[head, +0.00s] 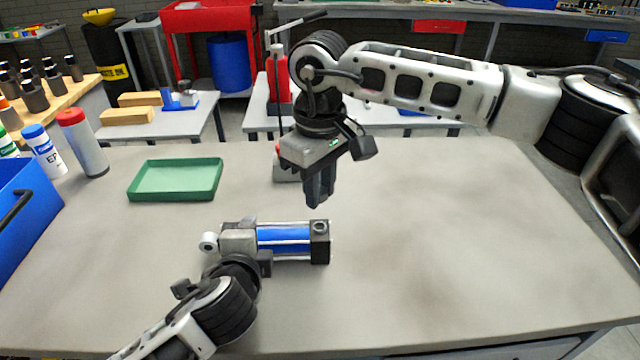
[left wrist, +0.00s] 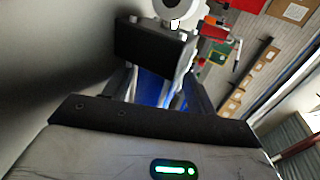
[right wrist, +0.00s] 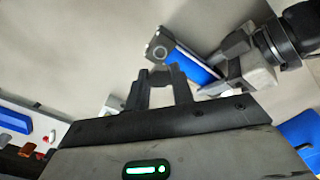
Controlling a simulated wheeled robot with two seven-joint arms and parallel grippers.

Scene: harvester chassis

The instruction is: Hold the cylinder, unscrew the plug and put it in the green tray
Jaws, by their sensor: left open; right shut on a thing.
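The cylinder (head: 283,240) lies on the table, with a blue barrel, silver rods, a black end block at right and a grey block with a round eye at left. My left gripper (head: 256,241) is open around its left part; the barrel also shows between its fingers in the left wrist view (left wrist: 150,90). A round port (head: 319,227) shows on top of the black block. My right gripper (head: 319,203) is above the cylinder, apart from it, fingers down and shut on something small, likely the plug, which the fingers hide. The green tray (head: 176,196) is empty, at back left.
A red-capped bottle (head: 83,143), a white bottle (head: 44,151) and a blue bin (head: 22,210) stand at the table's left. A red-and-grey object (head: 284,172) stands behind my right gripper. The right part of the table is clear.

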